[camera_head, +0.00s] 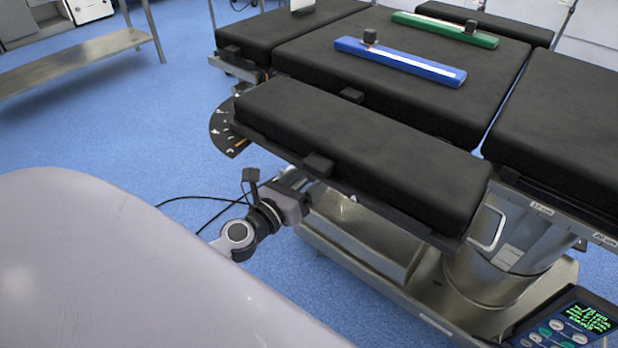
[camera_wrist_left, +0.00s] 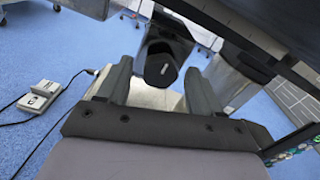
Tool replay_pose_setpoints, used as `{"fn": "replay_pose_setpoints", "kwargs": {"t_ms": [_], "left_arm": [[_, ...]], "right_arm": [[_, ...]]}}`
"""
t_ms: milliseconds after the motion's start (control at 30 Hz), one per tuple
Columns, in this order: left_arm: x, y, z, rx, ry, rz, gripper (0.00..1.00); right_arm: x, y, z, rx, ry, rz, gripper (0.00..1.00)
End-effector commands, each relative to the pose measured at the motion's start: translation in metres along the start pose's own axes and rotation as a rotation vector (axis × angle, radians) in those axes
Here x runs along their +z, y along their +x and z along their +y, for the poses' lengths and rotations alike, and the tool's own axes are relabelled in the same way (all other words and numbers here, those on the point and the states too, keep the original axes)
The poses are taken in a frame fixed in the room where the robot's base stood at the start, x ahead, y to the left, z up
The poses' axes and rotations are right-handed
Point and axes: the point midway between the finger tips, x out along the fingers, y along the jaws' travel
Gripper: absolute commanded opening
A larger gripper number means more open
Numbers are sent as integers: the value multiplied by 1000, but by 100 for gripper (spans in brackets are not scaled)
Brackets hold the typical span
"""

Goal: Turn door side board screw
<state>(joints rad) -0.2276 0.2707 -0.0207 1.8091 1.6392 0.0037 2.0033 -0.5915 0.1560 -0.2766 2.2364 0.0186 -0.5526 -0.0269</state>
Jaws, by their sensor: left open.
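The near side board (camera_head: 350,150) is a long black padded board on the near edge of the operating table. A black block (camera_head: 318,164) sits on its near edge. My left gripper (camera_head: 308,186) is under this edge, close to the block. In the left wrist view, the open fingers (camera_wrist_left: 160,84) reach up on both sides of a dark rounded knob (camera_wrist_left: 160,72), which looks like the screw. The knob appears in the gap, apart from both fingers in the picture; its depth relative to the fingertips is unclear. My right gripper is not in view.
A blue bar (camera_head: 400,62) and a green bar (camera_head: 445,29) lie on the table's middle pad (camera_head: 300,55). The metal column (camera_head: 500,255) and base stand below. A control panel (camera_head: 572,322) is at lower right. A foot pedal (camera_wrist_left: 40,93) with cables lies on the blue floor.

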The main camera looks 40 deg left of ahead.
Motion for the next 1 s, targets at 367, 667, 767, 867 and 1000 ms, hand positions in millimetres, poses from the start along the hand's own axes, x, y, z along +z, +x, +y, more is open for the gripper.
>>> {"fn": "replay_pose_setpoints", "kwargs": {"t_ms": [367, 667, 767, 867, 1000], "left_arm": [[-3, -46, 1, 1, -2, 2, 65], [-1, -67, 0, 0, -1, 1, 65], [0, -69, 0, 0, -1, 1, 65], [0, -69, 0, 0, -1, 1, 65], [0, -69, 0, 0, -1, 1, 65]], "right_arm": [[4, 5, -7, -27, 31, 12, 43], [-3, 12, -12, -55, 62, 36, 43], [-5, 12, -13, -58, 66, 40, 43], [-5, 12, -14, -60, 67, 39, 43], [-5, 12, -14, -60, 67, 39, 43]]}}
